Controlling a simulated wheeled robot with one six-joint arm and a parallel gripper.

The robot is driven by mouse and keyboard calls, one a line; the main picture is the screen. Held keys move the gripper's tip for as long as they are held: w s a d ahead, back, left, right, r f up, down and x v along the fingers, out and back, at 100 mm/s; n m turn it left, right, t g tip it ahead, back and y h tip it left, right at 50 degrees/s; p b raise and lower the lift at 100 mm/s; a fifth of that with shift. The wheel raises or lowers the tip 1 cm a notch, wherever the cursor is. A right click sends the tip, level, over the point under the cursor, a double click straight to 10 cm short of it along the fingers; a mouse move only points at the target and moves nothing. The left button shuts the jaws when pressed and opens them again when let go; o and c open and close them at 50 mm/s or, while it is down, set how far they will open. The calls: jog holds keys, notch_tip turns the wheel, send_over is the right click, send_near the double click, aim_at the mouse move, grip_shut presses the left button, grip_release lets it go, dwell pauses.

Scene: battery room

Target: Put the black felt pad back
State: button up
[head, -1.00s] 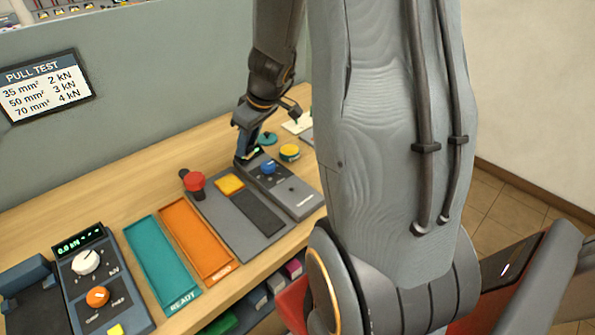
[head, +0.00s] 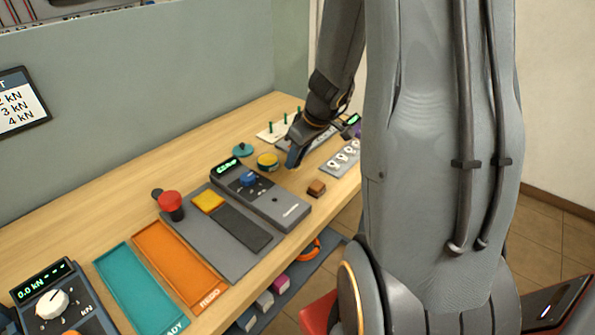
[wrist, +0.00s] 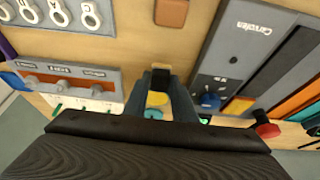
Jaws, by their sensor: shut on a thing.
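My gripper (head: 293,162) is low over the bench, just right of a round yellow tin (head: 267,160). In the wrist view its fingers (wrist: 160,92) are shut on a small black piece (wrist: 160,79), which looks like the black felt pad, with a tan edge at its tip. In the head view the pad is hidden by the gripper. Whether it touches the bench I cannot tell.
A grey meter (head: 262,195) with a blue knob lies left of my gripper. A brown block (head: 316,188) is in front. A grey ring strip (head: 341,158) is right, a white board with green pegs (head: 275,132) behind. A teal disc (head: 242,149) lies near the tin.

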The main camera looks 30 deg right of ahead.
aim_at(298, 164)
jog(key=shift+f+b, duration=0.4)
jog(key=shift+f, duration=1.75)
jog(key=shift+f, duration=0.2)
jog(key=o, duration=0.9)
jog(key=shift+o, duration=0.2)
jog(key=shift+r, duration=0.2)
jog(key=v, duration=1.2)
jog(key=s+a+f+m+g, duration=0.1)
jog(key=s+a+m, duration=0.1)
jog(key=s+a, duration=0.3)
jog(key=s+a+f+m+g+h, duration=0.1)
jog(key=s+a, duration=0.3)
jog(key=a, duration=0.8)
jog(key=shift+s+f+m+g+h, duration=0.3)
jog(key=shift+s+f+m+g, duration=0.05)
jog(key=shift+f+m+g, duration=0.15)
